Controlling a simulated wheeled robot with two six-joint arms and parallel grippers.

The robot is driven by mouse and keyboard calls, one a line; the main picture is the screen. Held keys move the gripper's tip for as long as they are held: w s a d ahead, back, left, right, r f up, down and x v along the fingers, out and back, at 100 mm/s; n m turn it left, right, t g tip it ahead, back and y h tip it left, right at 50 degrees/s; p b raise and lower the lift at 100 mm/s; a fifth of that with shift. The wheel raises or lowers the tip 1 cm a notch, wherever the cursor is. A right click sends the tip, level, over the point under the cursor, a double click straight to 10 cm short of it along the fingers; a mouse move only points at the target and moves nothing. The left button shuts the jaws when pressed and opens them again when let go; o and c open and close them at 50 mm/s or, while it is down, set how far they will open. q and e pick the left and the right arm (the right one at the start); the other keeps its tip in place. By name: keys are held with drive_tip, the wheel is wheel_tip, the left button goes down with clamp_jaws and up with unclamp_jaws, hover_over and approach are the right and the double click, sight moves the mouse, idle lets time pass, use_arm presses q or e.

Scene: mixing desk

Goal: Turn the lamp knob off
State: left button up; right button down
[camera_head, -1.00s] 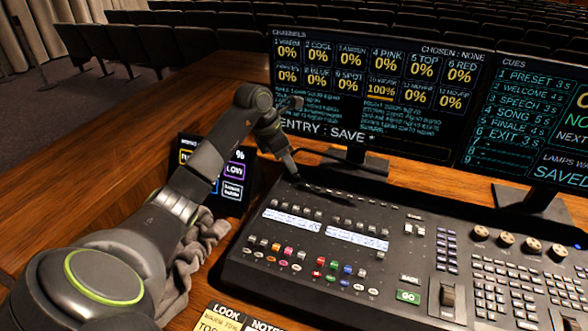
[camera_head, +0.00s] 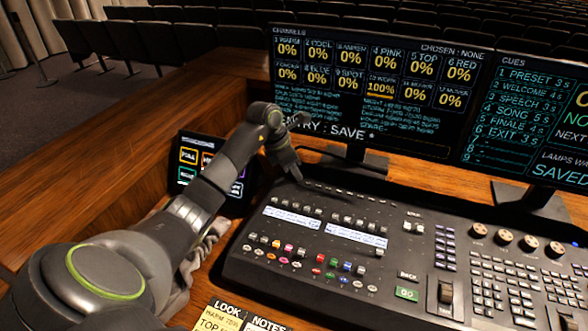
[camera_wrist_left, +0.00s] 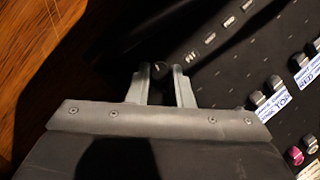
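A small dark round knob (camera_wrist_left: 160,69) with a pale mark sits by the upper left corner of the mixing desk (camera_head: 400,215), probably the lamp knob; its label is not readable. My left gripper (camera_wrist_left: 160,76) is open, one finger on each side of the knob, with narrow gaps that look clear of it. In the head view my left gripper (camera_head: 297,178) points down at the desk's back left corner, and the knob is hidden there. My right gripper is not in view.
Two monitors stand behind the desk; the left monitor (camera_head: 375,85) reads 100% on one channel. A small tablet (camera_head: 188,158) is partly hidden behind my left arm. A grey cloth (camera_head: 205,245) and yellow notes (camera_head: 222,318) lie left of and in front of the desk.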

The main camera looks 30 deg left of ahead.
use_arm(q)
drive_tip(key=shift+d+n+t+y+b, duration=0.1)
drive_tip(key=shift+n+t+y+b, duration=0.4)
drive_tip(key=shift+n, duration=1)
clamp_jaws()
drive_tip(key=o, duration=0.9)
unclamp_jaws()
drive_tip(key=shift+c, duration=0.2)
drive_tip(key=shift+r, duration=0.1)
drive_tip(key=b+v, duration=0.1)
drive_tip(key=v, duration=1.6)
drive_tip(key=shift+r+b, duration=0.2)
drive_tip(key=shift+b, duration=0.15)
drive_tip(key=shift+w, duration=0.1)
